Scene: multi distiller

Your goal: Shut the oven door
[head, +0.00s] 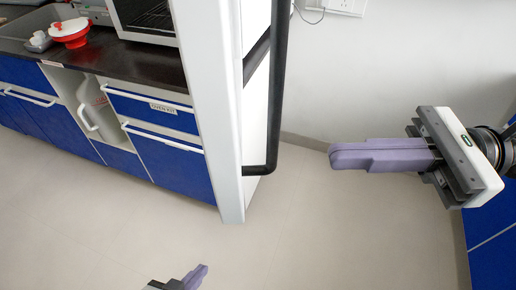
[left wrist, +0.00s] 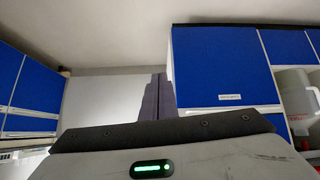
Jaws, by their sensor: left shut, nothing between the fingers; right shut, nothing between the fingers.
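A tall white panel (head: 208,100) with a black bar handle (head: 278,90) on its right side stands in the middle of the head view. It looks like an open door seen nearly edge-on, but I cannot tell whether it belongs to the oven. A white oven-like appliance (head: 128,30) with a dark front is partly visible on the counter, cut off at the top. My right gripper (head: 335,156) is shut and empty, right of the handle and apart from it. My left gripper (head: 204,270) is shut and empty low over the floor; its fingers also show in the left wrist view (left wrist: 155,95).
A dark counter (head: 130,62) over blue cabinets (head: 170,160) runs along the left. A red and white pot (head: 70,32) stands on it. A white jug (head: 90,105) sits in an open cabinet bay. Bare floor (head: 310,230) lies between the panel and right-hand blue cabinet (head: 495,255).

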